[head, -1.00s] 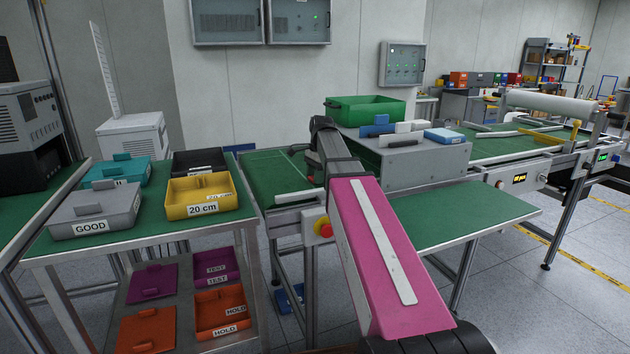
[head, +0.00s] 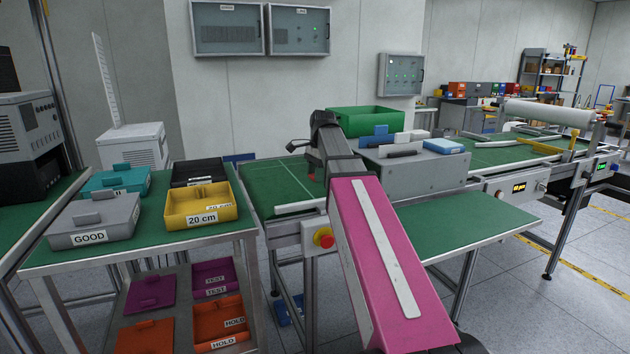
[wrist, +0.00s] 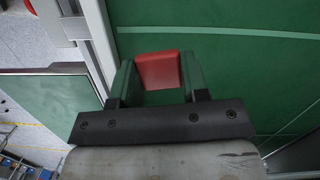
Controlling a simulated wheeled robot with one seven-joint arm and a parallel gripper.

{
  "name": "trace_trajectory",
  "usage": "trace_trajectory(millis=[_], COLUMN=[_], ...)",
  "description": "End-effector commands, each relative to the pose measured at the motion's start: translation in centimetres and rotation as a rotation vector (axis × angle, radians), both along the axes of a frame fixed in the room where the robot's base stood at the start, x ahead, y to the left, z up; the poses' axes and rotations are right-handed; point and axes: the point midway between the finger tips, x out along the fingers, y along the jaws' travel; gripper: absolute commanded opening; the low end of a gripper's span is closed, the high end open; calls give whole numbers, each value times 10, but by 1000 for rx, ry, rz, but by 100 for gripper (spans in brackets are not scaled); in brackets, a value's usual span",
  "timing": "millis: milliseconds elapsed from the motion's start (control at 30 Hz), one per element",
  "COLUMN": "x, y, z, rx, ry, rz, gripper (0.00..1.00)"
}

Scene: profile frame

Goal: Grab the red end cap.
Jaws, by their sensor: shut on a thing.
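The red end cap (wrist: 158,69) is between the two fingers of my gripper (wrist: 157,76) in the wrist view. The dark green fingers press on its left and right sides, so my gripper is shut on it. Below the cap, the green bench top (wrist: 230,60) shows. In the head view, my arm reaches over the left end of the green bench (head: 278,186). There a small red patch at the arm's end is partly hidden, and finger details are too small to tell.
A grey housing (head: 425,175) with blue and white pieces on top stands right of my arm, with a green bin (head: 366,121) behind it. A yellow 20 cm box (head: 199,206) and a grey GOOD box (head: 94,222) stand on the left table. The front green shelf (head: 480,225) is clear.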

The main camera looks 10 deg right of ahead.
Motion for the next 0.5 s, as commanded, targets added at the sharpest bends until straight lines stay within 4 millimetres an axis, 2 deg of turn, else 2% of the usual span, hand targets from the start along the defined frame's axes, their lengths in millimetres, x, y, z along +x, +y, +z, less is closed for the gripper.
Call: trace_trajectory(millis=[33,200,500], x=[-13,-42,-77], y=[1,2,4], z=[5,23,45], rx=[0,0,0], ry=[-2,-2,-1], rz=[0,0,-1], gripper=[19,19,19])
